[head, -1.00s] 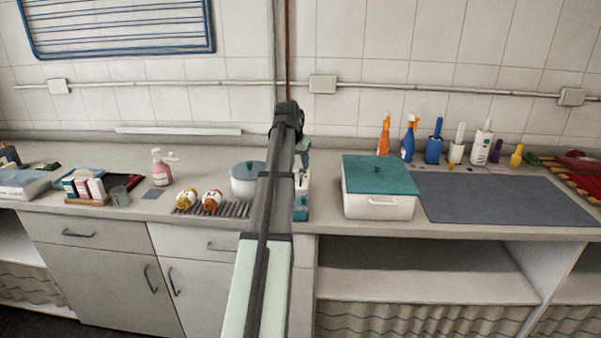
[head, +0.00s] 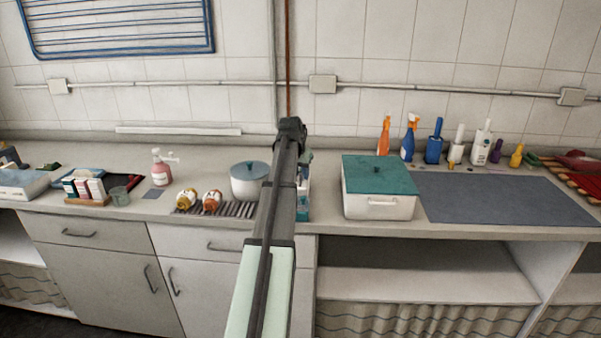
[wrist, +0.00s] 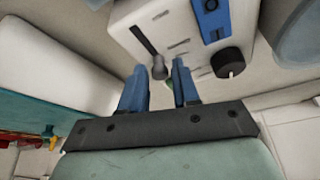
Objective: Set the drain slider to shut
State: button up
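In the wrist view a white box (wrist: 185,35) carries a dark slot with a slider (wrist: 159,71), whose rounded grey knob is at the slot's end nearer my gripper. My gripper (wrist: 158,76) has two blue fingers, spread apart, with nothing held between them. The slider knob appears in the gap between the fingertips; I cannot tell whether they touch it. In the head view my arm hides the gripper and most of the box; a white and blue part of it (head: 303,197) shows just right of my arm.
A black knob (wrist: 228,62) and a blue panel (wrist: 211,18) are on the same box. A lidded grey pot (head: 249,182) stands left of my arm. A white bin with a teal lid (head: 380,178) stands to the right. Several bottles line the back wall.

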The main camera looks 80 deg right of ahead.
grip_shut()
jog(key=shift+a, duration=0.1)
jog(key=shift+a, duration=2.15)
jog(key=shift+f, duration=0.1)
jog(key=shift+o, duration=1.6)
grip_release()
jog(key=v, duration=1.4)
jog(key=shift+d, duration=0.1)
